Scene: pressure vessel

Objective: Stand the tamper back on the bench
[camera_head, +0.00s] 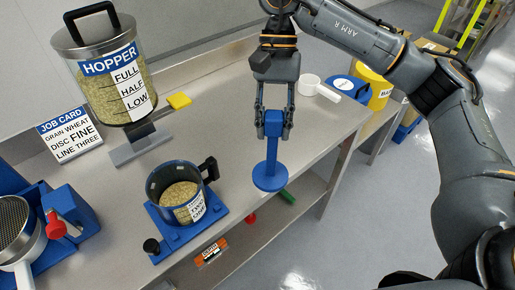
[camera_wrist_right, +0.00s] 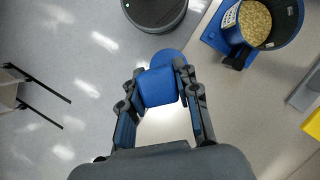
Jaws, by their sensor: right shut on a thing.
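The blue tamper (camera_head: 271,158) is upright, with its round foot down, over the bench (camera_head: 225,122) near the front edge. I cannot tell whether the foot touches the bench top. My right gripper (camera_head: 273,126) points down and is shut on the top of the tamper's handle. In the right wrist view the tamper's handle top (camera_wrist_right: 157,88) sits between the fingers of my right gripper (camera_wrist_right: 160,92), with part of the round foot showing beyond it. My left gripper is not in view.
A dark pot of grain (camera_head: 180,195) stands on a blue base left of the tamper. A white scoop (camera_head: 318,88) lies at right. Bench room around the tamper's foot is clear.

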